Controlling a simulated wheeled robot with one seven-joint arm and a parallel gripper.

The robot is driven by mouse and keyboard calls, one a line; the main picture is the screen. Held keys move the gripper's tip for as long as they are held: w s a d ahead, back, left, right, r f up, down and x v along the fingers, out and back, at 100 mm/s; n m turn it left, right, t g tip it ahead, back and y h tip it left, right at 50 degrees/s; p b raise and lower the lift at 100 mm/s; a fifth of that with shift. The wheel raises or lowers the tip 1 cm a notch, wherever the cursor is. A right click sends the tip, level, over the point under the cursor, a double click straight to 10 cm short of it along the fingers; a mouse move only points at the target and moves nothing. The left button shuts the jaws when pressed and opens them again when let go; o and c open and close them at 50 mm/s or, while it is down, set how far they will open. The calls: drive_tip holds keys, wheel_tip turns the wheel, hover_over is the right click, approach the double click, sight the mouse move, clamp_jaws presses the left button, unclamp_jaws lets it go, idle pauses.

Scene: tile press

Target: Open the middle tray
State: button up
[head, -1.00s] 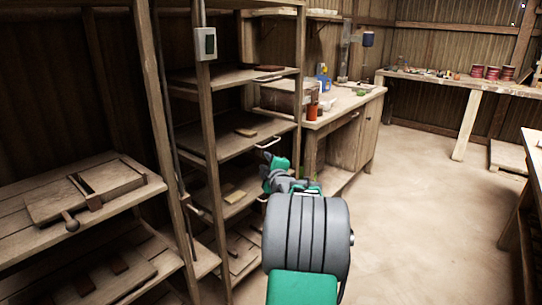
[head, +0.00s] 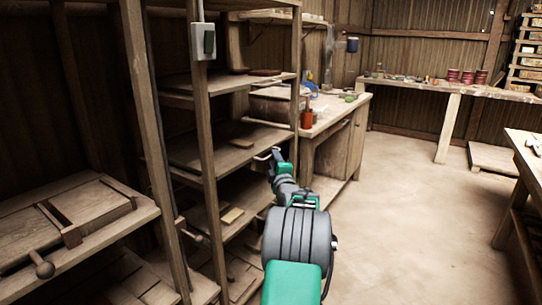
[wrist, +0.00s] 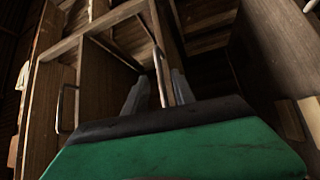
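The middle tray (head: 215,150) is a wooden shelf-like tray in the tall rack, with a small dark block lying on it. Its front edge carries a metal bar handle (head: 264,156), which also shows in the wrist view (wrist: 160,75). My gripper (head: 271,158) is at this handle in the head view. In the wrist view my gripper's (wrist: 159,92) two grey fingers stand apart, one on each side of the handle. I see gaps between fingers and bar, so it looks open around the handle.
An upper tray (head: 215,85) and a lower tray (head: 230,232) sit in the same rack. The rack's front post (head: 295,90) is close to my gripper. A workbench (head: 345,115) stands beyond the rack. The floor (head: 410,200) to the right is clear.

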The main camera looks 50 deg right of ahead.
drive_tip(key=x, duration=0.4)
clamp_jaws()
drive_tip(key=shift+f, duration=0.1)
idle(1.3)
